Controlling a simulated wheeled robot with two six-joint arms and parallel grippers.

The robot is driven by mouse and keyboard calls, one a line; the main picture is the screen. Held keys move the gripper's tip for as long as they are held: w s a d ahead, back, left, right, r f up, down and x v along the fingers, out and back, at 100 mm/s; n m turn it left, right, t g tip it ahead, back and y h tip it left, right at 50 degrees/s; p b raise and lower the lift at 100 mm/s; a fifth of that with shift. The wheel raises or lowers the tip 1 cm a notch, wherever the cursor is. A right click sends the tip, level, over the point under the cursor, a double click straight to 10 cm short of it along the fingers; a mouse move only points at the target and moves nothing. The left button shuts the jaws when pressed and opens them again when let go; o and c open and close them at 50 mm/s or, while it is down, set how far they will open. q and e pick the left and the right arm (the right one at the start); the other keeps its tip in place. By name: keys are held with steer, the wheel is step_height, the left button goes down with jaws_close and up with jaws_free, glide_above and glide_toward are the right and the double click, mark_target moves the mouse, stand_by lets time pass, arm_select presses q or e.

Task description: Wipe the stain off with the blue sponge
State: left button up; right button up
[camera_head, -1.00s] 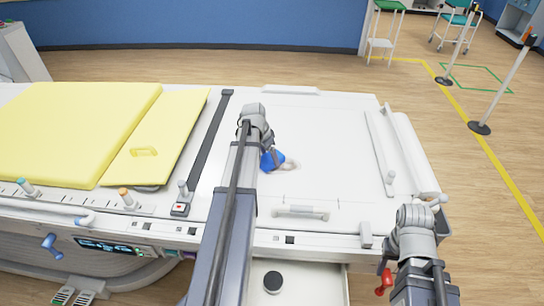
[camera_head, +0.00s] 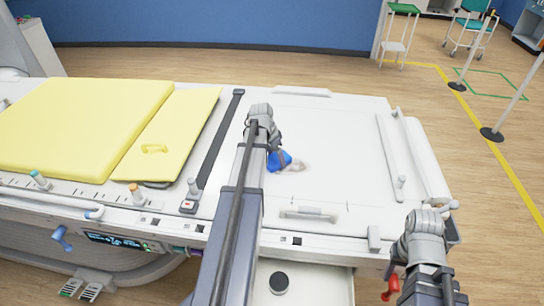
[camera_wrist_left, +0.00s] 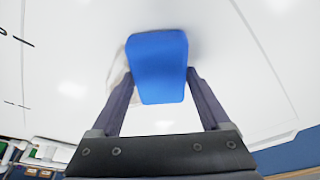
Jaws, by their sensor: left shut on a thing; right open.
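The blue sponge (camera_head: 279,162) is at the white table top (camera_head: 330,140) in the head view. My left gripper (camera_head: 275,150) is shut on it. In the left wrist view the blue sponge (camera_wrist_left: 158,66) sits between the two fingers of my left gripper (camera_wrist_left: 160,85). A pale brownish stain (camera_head: 297,166) shows on the white surface just right of the sponge. It also shows along the sponge's left side in the left wrist view (camera_wrist_left: 118,72); the sponge hides the rest. My right gripper (camera_head: 438,211) is open and empty near the table's front right corner.
A yellow pad (camera_head: 85,125) lies on the table's left part. A dark strip (camera_head: 213,150) and a white handle (camera_head: 308,214) flank the work area. A white rail (camera_head: 390,155) runs at right. An open drawer (camera_head: 315,285) with a black round thing is in front.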

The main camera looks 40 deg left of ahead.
mark_target(303, 165)
arm_select(q)
steer(key=shift+w+d+f, duration=0.1)
steer(key=shift+w+d, duration=0.25)
steer(key=shift+d, duration=0.4)
steer(key=shift+w+d, duration=0.1)
steer(key=shift+d, duration=0.1)
steer(key=shift+c, duration=0.6)
steer(key=shift+w+d, duration=0.5)
steer(key=shift+d, duration=0.3)
steer(key=shift+w+d, duration=0.45)
steer(key=shift+d, duration=0.3)
steer(key=shift+w+d, duration=0.4)
steer(key=shift+d, duration=0.4)
steer(key=shift+w+d, duration=0.4)
steer(key=shift+d, duration=0.4)
steer(key=shift+w+d, duration=0.5)
steer(key=shift+d, duration=0.3)
steer(key=shift+w+d, duration=0.45)
steer(key=shift+d, duration=0.35)
steer(key=shift+s, duration=0.15)
